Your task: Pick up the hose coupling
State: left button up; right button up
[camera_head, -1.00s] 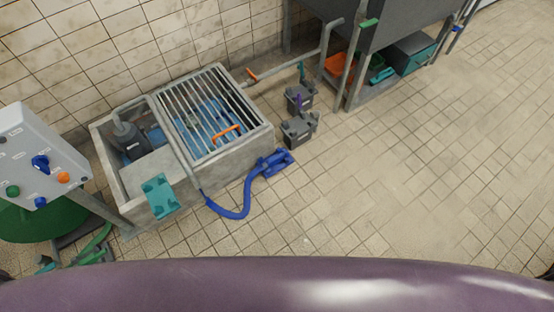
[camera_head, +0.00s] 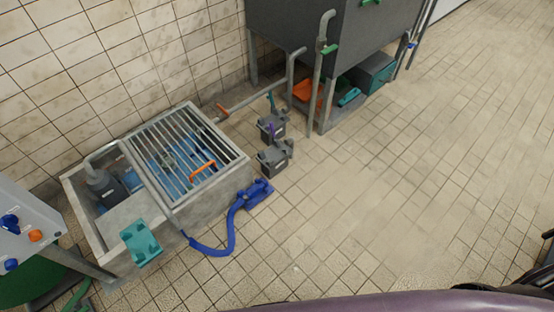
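A blue hose (camera_head: 228,238) runs from the front of a concrete sump across the tiled floor. Its far end meets a blue block-like piece (camera_head: 258,193) on the floor beside the sump's right corner; this looks like the hose coupling, though its details are too small to tell. Neither gripper can be made out. Dark parts at the right edge seem to be mine, but they show no fingertips.
A dark tank (camera_head: 335,40) on legs stands behind. A control panel (camera_head: 22,228) is at left. The floor at right is clear.

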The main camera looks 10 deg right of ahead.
aim_at(255, 189)
jog(key=i+l, duration=0.85)
jog(key=l, duration=0.25)
jog(key=i+j+u, duration=0.05)
